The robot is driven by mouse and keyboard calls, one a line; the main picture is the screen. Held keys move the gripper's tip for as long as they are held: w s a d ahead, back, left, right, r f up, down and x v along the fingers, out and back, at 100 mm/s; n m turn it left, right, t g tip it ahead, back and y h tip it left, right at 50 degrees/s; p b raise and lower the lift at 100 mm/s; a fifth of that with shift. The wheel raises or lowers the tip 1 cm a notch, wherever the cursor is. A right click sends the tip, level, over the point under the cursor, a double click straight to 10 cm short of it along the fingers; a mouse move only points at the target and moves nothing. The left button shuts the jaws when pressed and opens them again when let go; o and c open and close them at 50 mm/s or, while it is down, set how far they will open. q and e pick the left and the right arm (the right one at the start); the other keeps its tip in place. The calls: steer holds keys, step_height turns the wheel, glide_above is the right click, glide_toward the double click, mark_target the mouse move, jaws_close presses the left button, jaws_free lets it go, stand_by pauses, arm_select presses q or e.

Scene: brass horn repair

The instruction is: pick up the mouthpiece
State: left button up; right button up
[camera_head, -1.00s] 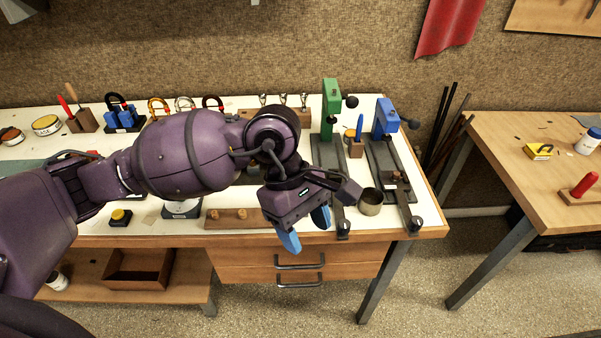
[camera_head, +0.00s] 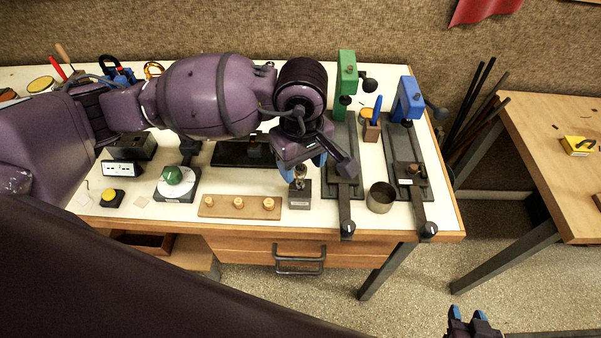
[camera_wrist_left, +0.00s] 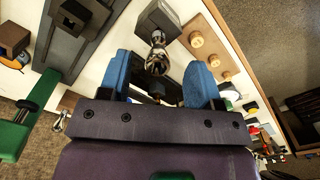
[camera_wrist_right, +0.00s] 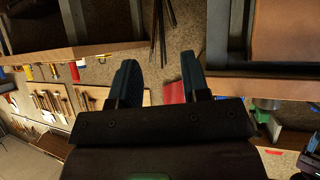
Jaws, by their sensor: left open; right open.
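The mouthpiece (camera_head: 299,177) is a small shiny metal piece standing upright on a grey block (camera_head: 300,196) near the front edge of the white bench. It also shows in the left wrist view (camera_wrist_left: 157,58), between the two blue fingers and toward their tips. My left gripper (camera_head: 303,166) is open above the block, with a finger on each side of the mouthpiece. Gaps show between fingers and mouthpiece in the left wrist view. My right gripper (camera_head: 470,316) is open and empty, low over the floor at the bottom right.
Left of the block lies a wooden strip with pegs (camera_head: 239,207). To the right stand a green-headed press (camera_head: 347,72), a metal cup (camera_head: 380,197) and a blue-headed press (camera_head: 409,97). A second wooden table (camera_head: 560,165) is at the far right.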

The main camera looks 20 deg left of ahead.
mark_target(301, 177)
arm_select(q)
steer(key=shift+a+f, duration=0.1)
steer(key=shift+f, duration=0.5)
steer(key=f, duration=0.3)
steer(key=shift+w+a+f+p, duration=0.15)
steer(key=shift+w+p, duration=0.05)
steer(key=shift+p, duration=0.2)
steer(key=shift+f, duration=0.4)
steer(key=c, duration=0.7)
jaws_close()
arm_select(e)
steer(key=shift+w+r, duration=0.25)
steer(key=shift+r, duration=0.4)
